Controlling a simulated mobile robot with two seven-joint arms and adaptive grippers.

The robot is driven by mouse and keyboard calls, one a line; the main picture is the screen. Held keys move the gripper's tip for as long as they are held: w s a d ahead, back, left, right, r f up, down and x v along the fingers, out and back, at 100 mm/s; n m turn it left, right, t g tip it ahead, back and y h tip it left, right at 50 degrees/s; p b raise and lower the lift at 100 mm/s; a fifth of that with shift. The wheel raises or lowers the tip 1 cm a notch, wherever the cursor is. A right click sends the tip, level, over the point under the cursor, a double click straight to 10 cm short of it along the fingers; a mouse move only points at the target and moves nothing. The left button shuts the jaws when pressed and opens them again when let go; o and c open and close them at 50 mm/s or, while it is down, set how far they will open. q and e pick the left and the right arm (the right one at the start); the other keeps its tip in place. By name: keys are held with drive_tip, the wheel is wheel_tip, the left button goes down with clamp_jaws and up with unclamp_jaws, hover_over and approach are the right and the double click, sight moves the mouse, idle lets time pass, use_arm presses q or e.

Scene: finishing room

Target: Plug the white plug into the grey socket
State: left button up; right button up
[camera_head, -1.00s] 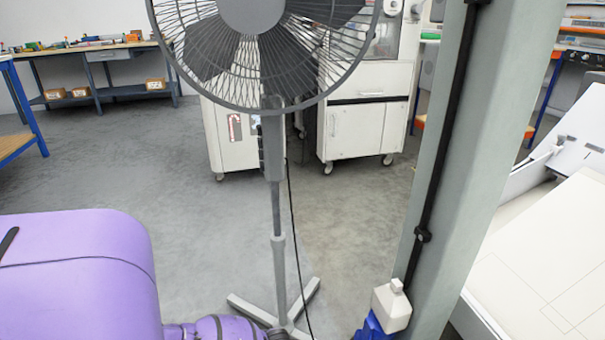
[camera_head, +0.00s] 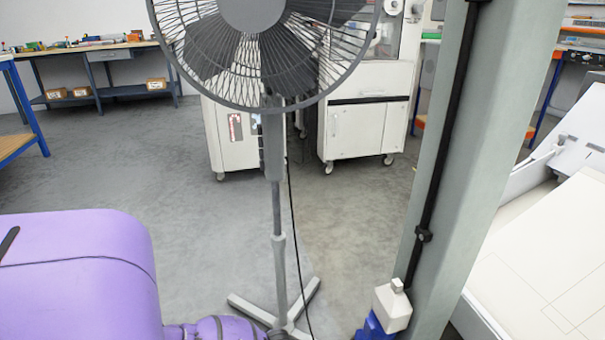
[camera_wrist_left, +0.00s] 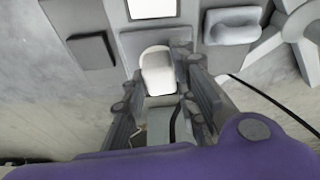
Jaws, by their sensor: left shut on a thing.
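In the left wrist view the white plug (camera_wrist_left: 157,76) has a pale, rounded body. It sits between the fingers of my left gripper (camera_wrist_left: 161,66), which is shut on it. Beyond it are grey fittings: a dark grey square block (camera_wrist_left: 91,51) at left and a grey rounded block (camera_wrist_left: 232,26) at right. I cannot tell which is the grey socket, nor whether the plug touches anything; its pins are hidden. The head view shows my purple left arm, but its gripper is out of frame. My right gripper is in neither view.
A floor fan (camera_head: 275,180) stands ahead, with a black cable (camera_head: 294,235) hanging down; the cable also shows in the wrist view (camera_wrist_left: 270,97). A grey-green pillar (camera_head: 470,150) at right carries black conduit to a pale box (camera_head: 392,309) above a blue fitting (camera_head: 373,328). Floor at left is clear.

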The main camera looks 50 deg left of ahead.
use_arm(q)
drive_tip(key=o, duration=1.4)
drive_tip(key=shift+r, duration=0.15)
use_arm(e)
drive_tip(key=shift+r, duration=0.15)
use_arm(q)
drive_tip(key=shift+r+p, duration=2.9)
drive_tip(key=shift+r, duration=0.5)
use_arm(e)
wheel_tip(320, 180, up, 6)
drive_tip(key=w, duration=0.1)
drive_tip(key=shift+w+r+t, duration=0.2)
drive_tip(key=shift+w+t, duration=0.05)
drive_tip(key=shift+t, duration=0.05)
